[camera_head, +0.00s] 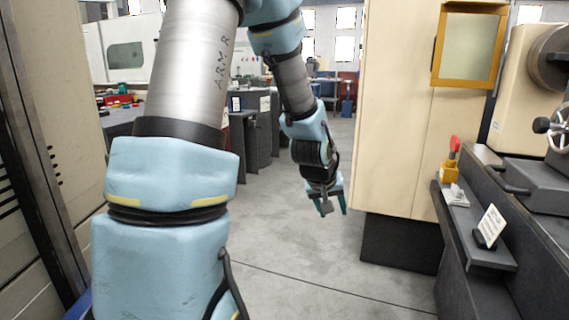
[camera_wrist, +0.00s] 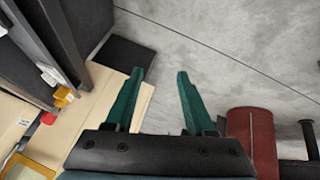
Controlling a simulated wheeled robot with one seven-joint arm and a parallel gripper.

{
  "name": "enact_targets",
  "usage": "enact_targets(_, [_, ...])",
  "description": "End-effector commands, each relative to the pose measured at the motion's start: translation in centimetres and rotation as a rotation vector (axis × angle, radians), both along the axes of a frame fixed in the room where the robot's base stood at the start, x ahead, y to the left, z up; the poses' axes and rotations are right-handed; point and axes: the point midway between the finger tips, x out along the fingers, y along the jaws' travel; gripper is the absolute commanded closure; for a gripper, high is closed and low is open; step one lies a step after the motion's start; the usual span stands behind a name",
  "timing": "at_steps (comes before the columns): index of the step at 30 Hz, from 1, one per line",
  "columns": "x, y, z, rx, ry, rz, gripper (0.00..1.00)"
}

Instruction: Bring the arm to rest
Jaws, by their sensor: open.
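My gripper (camera_head: 332,205) hangs at the end of my arm, in the middle of the head view, pointing down over the grey floor. In the wrist view its two green fingers (camera_wrist: 160,78) stand apart with nothing between them. The gripper is open and empty. My blue and grey arm fills the left and centre of the head view, reaching up out of frame and down again to the gripper. Part of the upper arm is cut off by the top edge.
A cream machine cabinet (camera_head: 395,120) stands right of my gripper. A dark machine ledge (camera_head: 480,245) holds a yellow holder (camera_head: 449,172) and a white card (camera_head: 490,226). Another tall cabinet (camera_head: 60,110) is at the left. Workbenches (camera_head: 250,125) stand behind; the floor (camera_head: 300,265) is clear.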

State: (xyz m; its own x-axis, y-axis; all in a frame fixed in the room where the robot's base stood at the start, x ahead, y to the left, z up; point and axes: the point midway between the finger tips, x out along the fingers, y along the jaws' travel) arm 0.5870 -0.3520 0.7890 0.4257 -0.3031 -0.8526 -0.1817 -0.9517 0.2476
Motion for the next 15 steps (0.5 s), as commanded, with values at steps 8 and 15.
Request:
enact_targets(8, [-7.0,13.7,0.9,0.239,0.178,0.039,0.45])
enact_targets(15, [-13.0,19.1,3.3,0.293,0.319,0.042,0.45])
